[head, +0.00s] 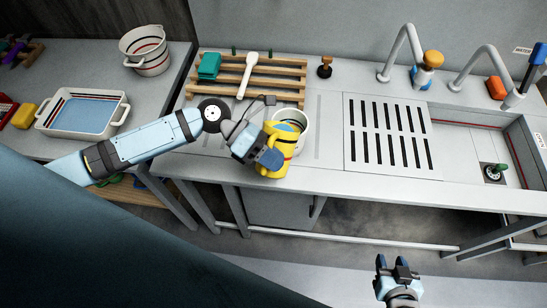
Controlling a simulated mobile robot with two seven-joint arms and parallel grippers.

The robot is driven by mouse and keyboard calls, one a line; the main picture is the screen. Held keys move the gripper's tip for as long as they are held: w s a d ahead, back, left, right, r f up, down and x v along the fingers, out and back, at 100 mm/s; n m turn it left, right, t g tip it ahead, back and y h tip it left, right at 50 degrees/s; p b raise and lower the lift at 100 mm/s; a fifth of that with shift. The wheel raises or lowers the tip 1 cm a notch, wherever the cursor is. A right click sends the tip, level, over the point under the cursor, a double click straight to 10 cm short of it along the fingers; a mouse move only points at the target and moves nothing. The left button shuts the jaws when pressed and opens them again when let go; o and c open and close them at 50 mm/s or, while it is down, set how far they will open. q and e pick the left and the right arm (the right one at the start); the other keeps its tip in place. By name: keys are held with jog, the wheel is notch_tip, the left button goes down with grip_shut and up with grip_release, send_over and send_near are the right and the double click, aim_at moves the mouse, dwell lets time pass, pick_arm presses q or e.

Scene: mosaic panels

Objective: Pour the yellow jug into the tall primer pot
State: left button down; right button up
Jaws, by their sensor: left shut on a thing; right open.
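My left gripper (258,148) is shut on the yellow jug (280,163), which has dark bands and blue showing inside its mouth. The jug looks close to upright at the counter's front edge. A white pot (303,118) stands right behind it, partly hidden by the jug; I cannot tell whether they touch. Another white pot (152,66) with dark and red bands stands at the back left. I cannot tell for sure which pot is the tall primer pot. My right gripper (396,266) is open and empty, low in front of the counter.
A white tray (117,116) of blue liquid sits at the left. A wooden rack (284,75) behind the jug bears a white spoon (246,76) and a green block (209,66). A slotted drain (390,133), taps (404,48) and a sink (470,140) lie to the right.

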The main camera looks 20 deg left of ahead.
pick_arm(q)
jog(key=shift+w+r+n+g+b, duration=0.3)
jog(key=shift+w+r+n+b, duration=0.15)
jog(key=shift+r, duration=0.35)
pick_arm(e)
jog(key=shift+f, duration=0.4)
dwell(0.4)
pick_arm(q)
jog(key=shift+w, duration=0.15)
pick_arm(e)
jog(key=shift+w+a+r, duration=0.1)
jog(key=shift+w+a, duration=0.05)
dwell(0.4)
